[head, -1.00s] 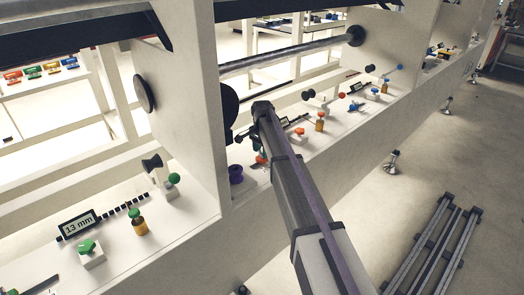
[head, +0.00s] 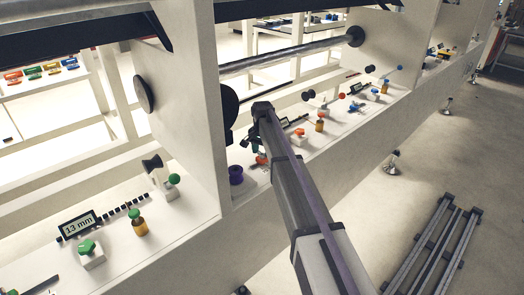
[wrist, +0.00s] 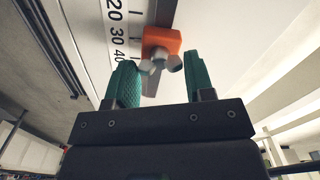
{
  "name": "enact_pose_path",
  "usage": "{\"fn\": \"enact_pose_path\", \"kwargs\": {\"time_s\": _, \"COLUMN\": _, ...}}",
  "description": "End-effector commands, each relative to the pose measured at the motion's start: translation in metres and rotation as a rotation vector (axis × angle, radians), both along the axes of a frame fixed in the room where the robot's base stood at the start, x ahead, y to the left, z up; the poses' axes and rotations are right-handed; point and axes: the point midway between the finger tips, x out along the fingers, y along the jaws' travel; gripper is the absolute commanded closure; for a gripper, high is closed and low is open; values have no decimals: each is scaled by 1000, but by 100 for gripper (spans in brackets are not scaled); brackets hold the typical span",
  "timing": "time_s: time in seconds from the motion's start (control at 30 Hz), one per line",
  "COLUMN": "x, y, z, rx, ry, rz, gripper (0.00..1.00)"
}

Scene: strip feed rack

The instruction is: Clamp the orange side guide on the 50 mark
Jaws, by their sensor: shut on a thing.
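The orange side guide (wrist: 162,40) sits on a grey bar beside a white scale (wrist: 117,38) reading 20, 30 and 40 in the wrist view. It lies alongside the 30 and 40 figures; the 50 mark is not visible. A pale grey lobed knob (wrist: 160,57) is on the guide's near side. In the head view my gripper is small and largely hidden by my arm, near the rack ledge.
An upright white panel (head: 185,110) is farther left. A display reading 13 mm (head: 79,226), a green knob (head: 88,247) and a green-topped bottle (head: 139,223) are on the near ledge.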

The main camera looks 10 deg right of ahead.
Motion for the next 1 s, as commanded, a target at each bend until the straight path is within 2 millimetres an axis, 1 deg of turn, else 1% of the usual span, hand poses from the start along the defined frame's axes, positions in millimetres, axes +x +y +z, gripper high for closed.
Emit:
{"fn": "enact_pose_path", "kwargs": {"time_s": 0.6, "x": 0, "y": 0, "z": 0, "rx": 0, "ry": 0, "rz": 579, "gripper": 75}}
{"fn": "enact_pose_path", "kwargs": {"time_s": 0.8, "x": 0, "y": 0, "z": 0, "rx": 0, "ry": 0, "rz": 736, "gripper": 75}}
{"fn": "enact_pose_path", "kwargs": {"time_s": 1.0, "x": 0, "y": 0, "z": 0, "rx": 0, "ry": 0, "rz": 844, "gripper": 75}}
